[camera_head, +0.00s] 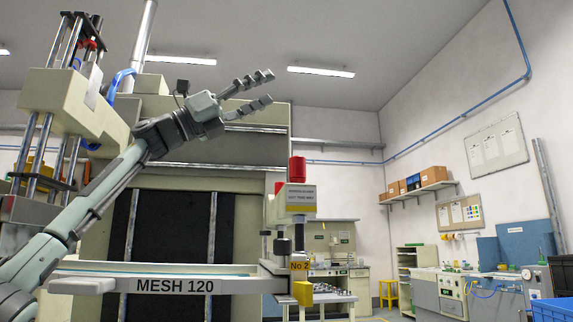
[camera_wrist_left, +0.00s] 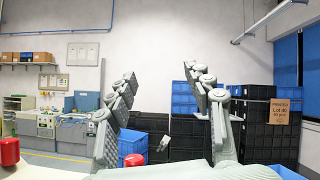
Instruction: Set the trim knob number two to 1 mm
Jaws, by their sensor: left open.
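A yellow "No 2" label (camera_head: 299,265) marks the front right corner of the printing machine, at the right end of the "MESH 120" screen frame (camera_head: 175,286). A small dark and silver upright knob-like part (camera_head: 283,247) stands beside the label; its setting is too small to read. My left gripper (camera_head: 266,88) is raised well above and slightly left of this corner, fingers pointing right. Its fingers are spread and empty, as the left wrist view (camera_wrist_left: 160,80) also shows. My right gripper is in neither view.
A red cylinder (camera_head: 297,170) tops the cream block with a yellow notice (camera_head: 301,197), below and right of my left gripper. The machine's column head (camera_head: 75,105) stands at left. Blue and black crates (camera_wrist_left: 255,125) are stacked in the left wrist view. Air around the gripper is free.

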